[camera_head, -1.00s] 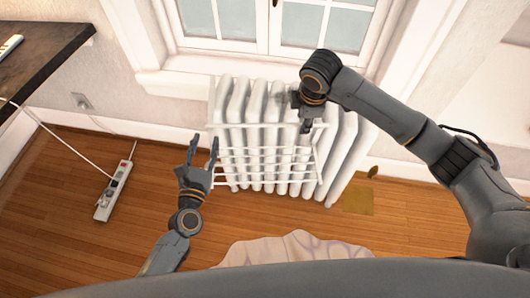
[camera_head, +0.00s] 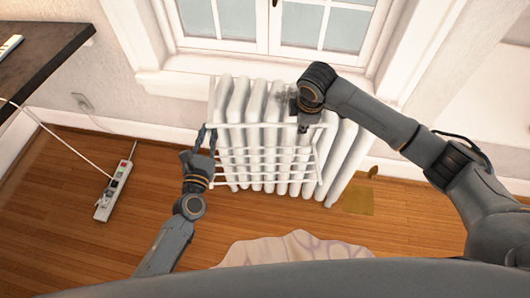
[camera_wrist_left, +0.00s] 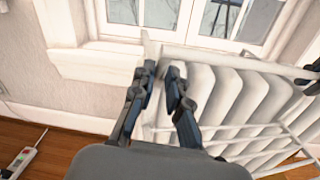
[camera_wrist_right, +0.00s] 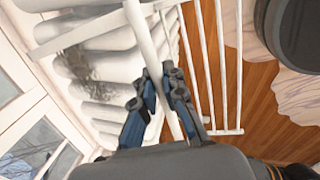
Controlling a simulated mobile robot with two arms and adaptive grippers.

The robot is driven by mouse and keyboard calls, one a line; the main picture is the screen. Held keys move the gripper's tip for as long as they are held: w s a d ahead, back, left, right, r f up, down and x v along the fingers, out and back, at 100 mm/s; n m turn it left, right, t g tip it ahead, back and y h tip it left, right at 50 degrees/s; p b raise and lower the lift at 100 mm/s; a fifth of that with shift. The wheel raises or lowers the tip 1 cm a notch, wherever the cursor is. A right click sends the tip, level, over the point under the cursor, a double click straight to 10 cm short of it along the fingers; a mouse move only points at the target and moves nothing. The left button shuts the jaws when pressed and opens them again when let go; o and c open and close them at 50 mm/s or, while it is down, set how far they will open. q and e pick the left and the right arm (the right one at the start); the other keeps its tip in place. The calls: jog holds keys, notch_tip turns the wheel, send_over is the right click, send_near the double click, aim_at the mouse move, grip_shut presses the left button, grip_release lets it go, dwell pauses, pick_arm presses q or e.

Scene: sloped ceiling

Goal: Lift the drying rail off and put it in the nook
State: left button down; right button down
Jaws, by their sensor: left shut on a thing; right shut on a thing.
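The white drying rail (camera_head: 262,155), a rack of thin bars, hangs on the front of the white ribbed radiator (camera_head: 343,150) below the window. My left gripper (camera_head: 206,134) is shut on the rail's left end, near its top bar. In the left wrist view the left fingers (camera_wrist_left: 160,78) close around a white bar. My right gripper (camera_head: 303,124) is shut on the rail near its upper right. In the right wrist view the right fingers (camera_wrist_right: 165,80) close around a white bar (camera_wrist_right: 145,35) of the rail.
A window sill (camera_head: 200,86) runs above the radiator. A power strip (camera_head: 116,190) with a cable lies on the floor at left, near a dark tabletop (camera_head: 45,52). A pale patterned cloth (camera_head: 295,248) lies in front.

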aim_at(210, 125)
pick_arm(q)
jog(key=shift+a+r, duration=0.1)
jog(key=shift+a, duration=0.05)
pick_arm(e)
jog(key=shift+r, duration=0.1)
